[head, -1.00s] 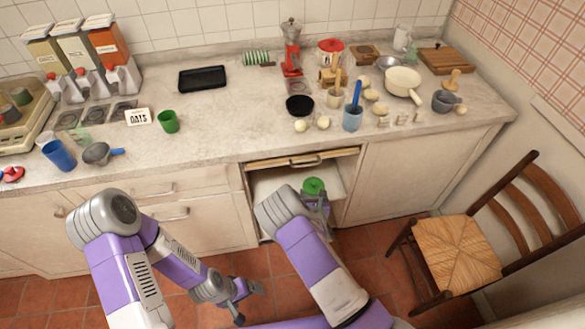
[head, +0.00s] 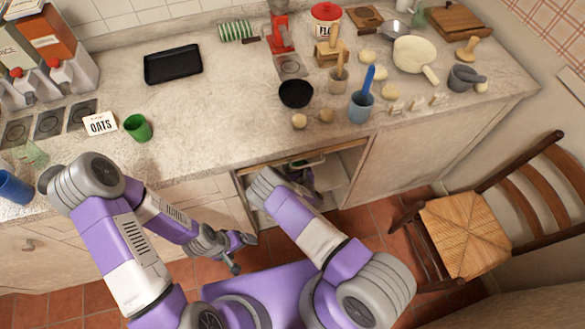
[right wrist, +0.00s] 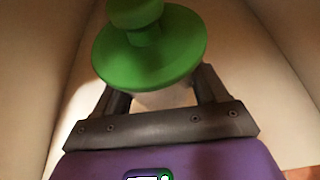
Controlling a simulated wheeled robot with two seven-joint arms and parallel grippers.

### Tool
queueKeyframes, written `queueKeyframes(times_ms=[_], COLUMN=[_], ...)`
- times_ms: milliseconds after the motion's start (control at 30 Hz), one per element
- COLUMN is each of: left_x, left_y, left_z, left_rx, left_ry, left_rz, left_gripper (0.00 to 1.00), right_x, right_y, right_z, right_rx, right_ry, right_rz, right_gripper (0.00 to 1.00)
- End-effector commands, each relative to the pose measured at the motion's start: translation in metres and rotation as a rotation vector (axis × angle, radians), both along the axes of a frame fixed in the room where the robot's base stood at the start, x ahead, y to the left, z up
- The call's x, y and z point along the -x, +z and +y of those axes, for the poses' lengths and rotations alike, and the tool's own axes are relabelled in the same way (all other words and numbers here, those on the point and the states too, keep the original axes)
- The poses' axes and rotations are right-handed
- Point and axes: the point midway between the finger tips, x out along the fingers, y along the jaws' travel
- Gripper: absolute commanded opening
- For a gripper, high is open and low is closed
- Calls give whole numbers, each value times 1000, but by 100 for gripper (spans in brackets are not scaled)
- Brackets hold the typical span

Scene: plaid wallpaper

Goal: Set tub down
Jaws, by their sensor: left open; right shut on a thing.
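The tub has a round green lid with a knob and a pale body; it shows large in the right wrist view (right wrist: 150,55). My right gripper (right wrist: 165,92) is shut on the tub's body just below the lid. In the head view, my right gripper (head: 306,180) reaches into an open compartment (head: 338,180) under the counter. Only a sliver of the green lid (head: 308,163) shows there, and my arm and the counter front hide the rest. I cannot tell whether the tub's base touches the compartment floor. My left gripper (head: 242,254) is open and empty over the floor.
Pale compartment walls (right wrist: 38,60) rise on both sides of the tub. The counter (head: 215,120) above holds a black tray (head: 173,64), a green cup (head: 137,127), a black bowl (head: 296,94) and other kitchenware. A wooden chair (head: 462,232) stands to the right.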

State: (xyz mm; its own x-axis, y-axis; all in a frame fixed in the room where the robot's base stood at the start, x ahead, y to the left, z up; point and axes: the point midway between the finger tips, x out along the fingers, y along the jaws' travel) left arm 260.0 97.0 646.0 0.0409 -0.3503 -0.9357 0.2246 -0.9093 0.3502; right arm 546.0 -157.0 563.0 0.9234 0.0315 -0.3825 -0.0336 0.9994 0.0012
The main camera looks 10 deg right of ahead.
Motion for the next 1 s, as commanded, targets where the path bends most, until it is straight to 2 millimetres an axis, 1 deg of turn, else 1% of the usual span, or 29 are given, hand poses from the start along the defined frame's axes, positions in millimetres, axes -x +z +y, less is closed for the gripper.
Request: queueKeyframes(times_ms=[33,267,400,467,733,867,900,1000], left_x=[0,0,0,0,0,-1,0,0], left_y=[-8,-15,-26,-29,-28,-31,-32,-31], left_z=[0,0,0,0,0,0,0,0], left_rx=[0,0,0,0,0,0,0,0], left_ry=[0,0,0,0,0,0,0,0], left_rz=[0,0,-1,-1,-1,-1,-1,-1], left_gripper=[91,91,91,91,91,91,91,91], right_x=[-1,0,0,-1,-1,-1,-1,-1], right_y=[-11,-28,-50,-56,-55,-59,-60,-59], right_z=[-1,0,-1,0,0,0,0,0], right_rx=[-2,-1,0,-1,0,0,0,0], right_ry=[-2,-1,-2,-1,-1,-1,-1,-1], right_rz=[-2,-2,-1,-2,-3,-2,-2,-1], right_gripper=[41,41,41,41,41,41,74,89])
